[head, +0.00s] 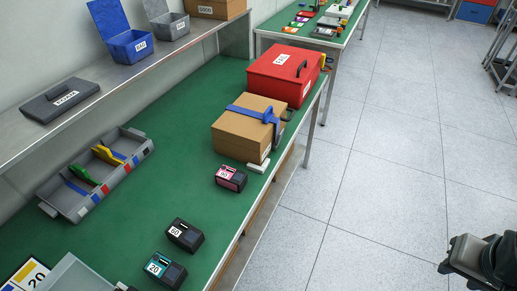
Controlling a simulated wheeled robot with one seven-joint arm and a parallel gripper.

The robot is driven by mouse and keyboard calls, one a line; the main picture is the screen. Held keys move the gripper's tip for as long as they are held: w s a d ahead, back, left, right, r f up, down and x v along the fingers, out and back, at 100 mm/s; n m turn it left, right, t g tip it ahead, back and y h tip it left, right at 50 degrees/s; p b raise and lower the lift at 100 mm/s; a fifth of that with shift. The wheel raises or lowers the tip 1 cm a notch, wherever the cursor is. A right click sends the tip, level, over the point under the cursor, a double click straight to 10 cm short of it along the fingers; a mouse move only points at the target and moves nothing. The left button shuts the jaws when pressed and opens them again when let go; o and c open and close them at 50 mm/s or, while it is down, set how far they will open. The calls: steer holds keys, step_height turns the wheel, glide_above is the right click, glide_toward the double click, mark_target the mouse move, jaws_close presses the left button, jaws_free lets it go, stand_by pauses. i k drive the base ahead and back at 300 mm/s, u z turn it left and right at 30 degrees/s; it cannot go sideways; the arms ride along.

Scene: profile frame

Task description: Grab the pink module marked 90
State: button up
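The pink module (230,178) is a small black block with a pink front part and a white number label too small to read surely. It sits on the green bench top, near the right edge, in front of a cardboard box. What looks like my gripper (458,258), grey and black, is at the lower right, over the floor and well apart from the bench. It is cut off by the frame edge, and its fingers do not show clearly. I see nothing held in it.
A dark module (185,235) and a teal module (165,270) stand nearer on the bench. The cardboard box (240,138) with a blue clamp and a red toolbox (284,74) stand behind. A grey divided tray (68,205) lies left. Bench around the pink module's left is clear.

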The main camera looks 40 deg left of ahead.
mark_target(228, 177)
steer(key=u, duration=0.6)
steer(key=i, duration=0.95)
steer(key=u, duration=1.3)
steer(key=i, duration=0.35)
steer(key=u, duration=0.3)
